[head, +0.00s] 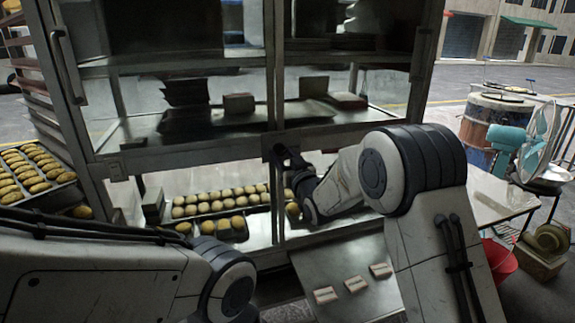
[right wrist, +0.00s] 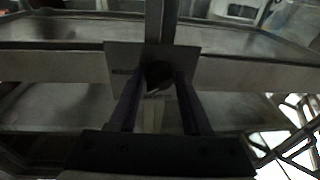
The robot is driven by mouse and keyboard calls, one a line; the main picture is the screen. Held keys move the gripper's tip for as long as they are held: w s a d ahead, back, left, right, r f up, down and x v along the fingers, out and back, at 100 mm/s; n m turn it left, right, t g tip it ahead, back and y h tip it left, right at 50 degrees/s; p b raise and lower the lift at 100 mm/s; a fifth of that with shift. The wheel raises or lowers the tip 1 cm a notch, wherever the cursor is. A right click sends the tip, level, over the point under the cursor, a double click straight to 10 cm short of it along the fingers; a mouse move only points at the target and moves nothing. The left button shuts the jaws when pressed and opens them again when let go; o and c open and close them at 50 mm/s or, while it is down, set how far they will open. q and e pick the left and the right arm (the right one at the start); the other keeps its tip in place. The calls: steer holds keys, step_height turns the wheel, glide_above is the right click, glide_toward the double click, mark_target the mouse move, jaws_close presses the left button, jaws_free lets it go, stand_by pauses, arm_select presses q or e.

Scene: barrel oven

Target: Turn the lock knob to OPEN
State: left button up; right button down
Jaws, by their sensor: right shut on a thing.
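The lock knob (right wrist: 158,72) is a small dark round piece on a pale square plate (right wrist: 122,62), set on the cabinet's middle crossbar below an upright post. My right gripper (right wrist: 160,88) reaches up to it, with one finger on each side, and is shut on the knob. In the head view my right gripper (head: 284,154) is at the middle of the crossbar, where it largely hides the knob. No marking on the plate is readable, so the knob's setting cannot be told. My left arm shows at lower left, but its gripper is not in view.
A metal shelf with small labelled blocks (head: 355,284) juts out below. A blue fan (head: 507,138) stands at right.

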steer(key=m+b, duration=0.1)
steer(key=m, duration=0.1)
steer(key=m+b, duration=0.1)
steer(key=m, duration=0.1)
steer(key=shift+r+t, duration=0.35)
steer(key=shift+t, duration=0.05)
steer(key=shift+r+m+h+b, duration=0.1)
steer(key=shift+m+h+b, duration=0.6)
steer(key=shift+m+b, duration=0.8)
steer(key=shift+d+m, duration=0.1)
steer(key=shift+m, duration=0.4)
steer(key=shift+w, duration=0.1)
steer(key=shift+c, duration=1.9)
jaws_free()
steer(key=shift+d, duration=0.1)
steer(key=shift+f, duration=0.2)
steer(key=v, duration=1)
steer(key=shift+s+b, duration=0.25)
steer(key=shift+b, duration=0.2)
